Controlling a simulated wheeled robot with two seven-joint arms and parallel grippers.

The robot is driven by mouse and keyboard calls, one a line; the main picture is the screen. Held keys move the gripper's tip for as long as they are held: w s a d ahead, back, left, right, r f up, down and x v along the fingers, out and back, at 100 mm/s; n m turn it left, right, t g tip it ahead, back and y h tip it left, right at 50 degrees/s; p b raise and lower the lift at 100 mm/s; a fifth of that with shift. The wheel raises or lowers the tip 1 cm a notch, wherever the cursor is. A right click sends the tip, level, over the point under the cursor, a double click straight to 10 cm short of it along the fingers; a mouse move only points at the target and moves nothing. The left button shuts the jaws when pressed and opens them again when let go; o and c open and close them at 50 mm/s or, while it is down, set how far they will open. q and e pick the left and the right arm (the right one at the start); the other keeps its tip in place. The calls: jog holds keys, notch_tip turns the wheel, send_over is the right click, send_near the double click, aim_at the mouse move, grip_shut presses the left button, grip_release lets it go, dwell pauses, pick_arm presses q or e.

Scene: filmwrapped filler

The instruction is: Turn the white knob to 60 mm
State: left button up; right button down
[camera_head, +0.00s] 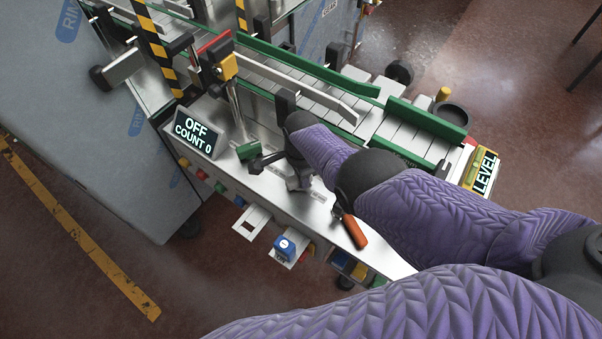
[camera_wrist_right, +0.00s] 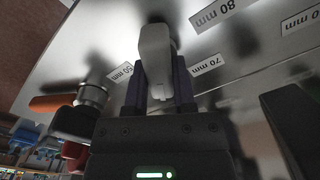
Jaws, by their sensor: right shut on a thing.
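The white knob (camera_wrist_right: 155,50) is a long, rounded white piece in the right wrist view, on a metal panel. My right gripper (camera_wrist_right: 160,88) is shut on it, one dark finger on each side. A label (camera_wrist_right: 121,71) that appears to read 60 mm is to the left of the knob. A 70 mm label (camera_wrist_right: 207,66) is to its right, and an 80 mm label (camera_wrist_right: 215,14) is farther up. In the head view my right gripper (camera_head: 299,178) reaches down to the machine's front ledge, and the knob is hidden there. My left gripper is not in view.
An orange-handled lever (camera_head: 354,231) is just right of my right gripper. A display (camera_head: 194,132) reads OFF, COUNT 0. Behind runs a conveyor with green guide rails (camera_head: 427,119).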

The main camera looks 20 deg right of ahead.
jog(key=shift+w+d+r, duration=0.1)
jog(key=shift+w, duration=0.05)
jog(key=shift+c, duration=2.2)
grip_release()
notch_tip(320, 180, up, 10)
jog(key=p, duration=0.8)
